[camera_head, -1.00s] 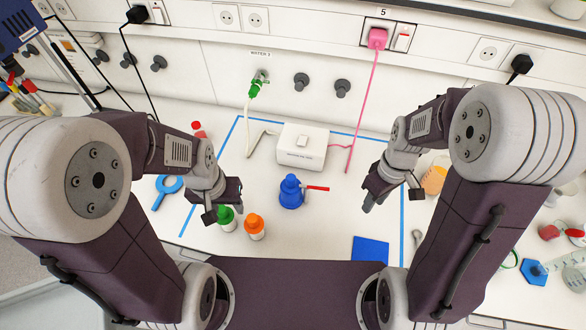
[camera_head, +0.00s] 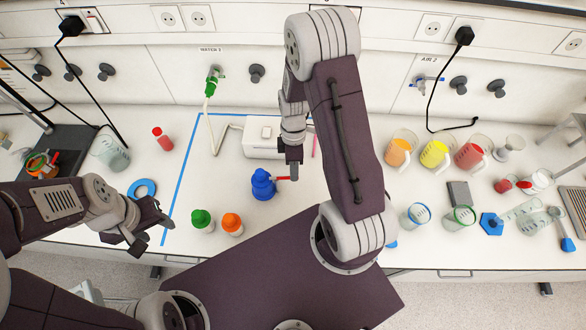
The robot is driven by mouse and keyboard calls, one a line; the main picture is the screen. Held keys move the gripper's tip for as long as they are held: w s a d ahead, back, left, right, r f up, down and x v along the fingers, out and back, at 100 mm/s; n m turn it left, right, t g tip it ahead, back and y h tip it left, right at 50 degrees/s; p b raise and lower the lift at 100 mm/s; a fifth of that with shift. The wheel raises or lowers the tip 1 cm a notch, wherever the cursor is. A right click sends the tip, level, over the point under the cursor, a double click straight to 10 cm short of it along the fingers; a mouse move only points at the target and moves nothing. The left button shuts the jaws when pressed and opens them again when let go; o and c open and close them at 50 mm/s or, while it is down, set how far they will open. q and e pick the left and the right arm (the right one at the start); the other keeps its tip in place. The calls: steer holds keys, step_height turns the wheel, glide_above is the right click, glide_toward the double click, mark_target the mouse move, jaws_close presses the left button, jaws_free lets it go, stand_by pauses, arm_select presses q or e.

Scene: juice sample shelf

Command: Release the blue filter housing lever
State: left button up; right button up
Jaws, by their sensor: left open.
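The blue filter housing (camera_head: 263,184) stands upright on the white bench inside the blue tape outline. Its red lever (camera_head: 282,178) sticks out to the right. My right gripper (camera_head: 294,174) points down at the outer end of the lever and hides that end. I cannot tell whether its fingers touch the lever or are closed. My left gripper (camera_head: 153,233) is open and empty at the bench's front left, apart from the housing.
A white box (camera_head: 257,135) stands behind the housing. A green-capped bottle (camera_head: 202,220) and an orange-capped bottle (camera_head: 232,224) stand in front of it. A blue ring (camera_head: 141,189) lies to the left. Several beakers with coloured liquid, such as the yellow one (camera_head: 434,152), stand at the right.

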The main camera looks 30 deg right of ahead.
steer(key=shift+s+f, duration=0.25)
steer(key=shift+f, duration=0.65)
jaws_close()
stand_by(0.8)
